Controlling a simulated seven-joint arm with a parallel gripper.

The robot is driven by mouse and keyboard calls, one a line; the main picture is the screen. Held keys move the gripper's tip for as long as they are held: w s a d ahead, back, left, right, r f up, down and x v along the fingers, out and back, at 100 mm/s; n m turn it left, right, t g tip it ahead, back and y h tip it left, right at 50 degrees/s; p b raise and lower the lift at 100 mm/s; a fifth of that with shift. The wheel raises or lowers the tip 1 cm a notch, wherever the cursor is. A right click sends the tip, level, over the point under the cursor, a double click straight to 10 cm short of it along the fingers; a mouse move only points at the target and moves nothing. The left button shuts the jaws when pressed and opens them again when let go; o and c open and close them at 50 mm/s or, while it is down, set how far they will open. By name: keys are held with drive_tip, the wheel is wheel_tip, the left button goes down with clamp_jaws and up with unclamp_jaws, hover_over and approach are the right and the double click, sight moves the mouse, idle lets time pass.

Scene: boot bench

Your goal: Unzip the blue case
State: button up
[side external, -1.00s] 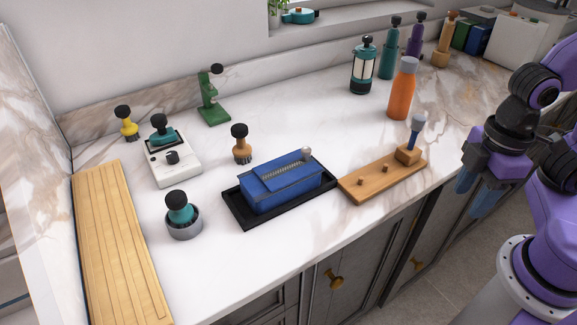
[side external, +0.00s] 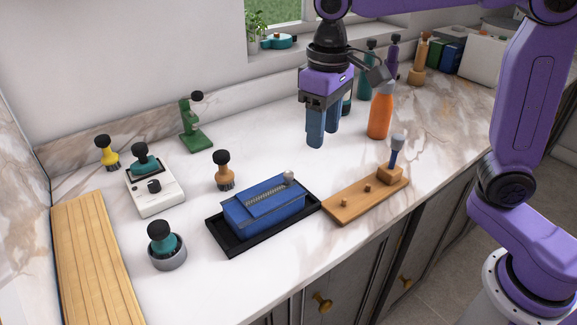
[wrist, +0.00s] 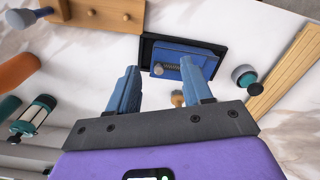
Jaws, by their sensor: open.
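The blue case (side external: 248,209) sits in a black tray (side external: 228,245) on the marble counter. A grey zipper runs along its top, with a round pale knob, the zipper pull (side external: 289,177), at the zipper's right end. My gripper (side external: 322,140) is open and empty, pointing down above the counter behind and to the right of the case. In the wrist view the case (wrist: 203,59) lies beyond my open fingers (wrist: 163,90), with the pull (wrist: 158,70) near the left finger. Nothing is between the fingers.
A wooden peg board (side external: 350,205) with a blue-handled tool stands right of the tray. An orange bottle (side external: 380,115) is close to my gripper's right. A wooden-handled brush (side external: 223,172), a white device (side external: 157,195) and a grey cup (side external: 168,254) stand to the left.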

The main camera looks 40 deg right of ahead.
sight(288, 172)
drive_tip(key=w+a+r+m, duration=0.1)
drive_tip(key=w+r+m, duration=0.25)
drive_tip(key=w, duration=0.45)
drive_tip(key=shift+m, duration=0.25)
drive_tip(key=f, duration=1.7)
drive_tip(key=shift+w+a+f, duration=0.1)
drive_tip(key=shift+w+f, duration=0.1)
drive_tip(key=shift+f, duration=0.05)
clamp_jaws()
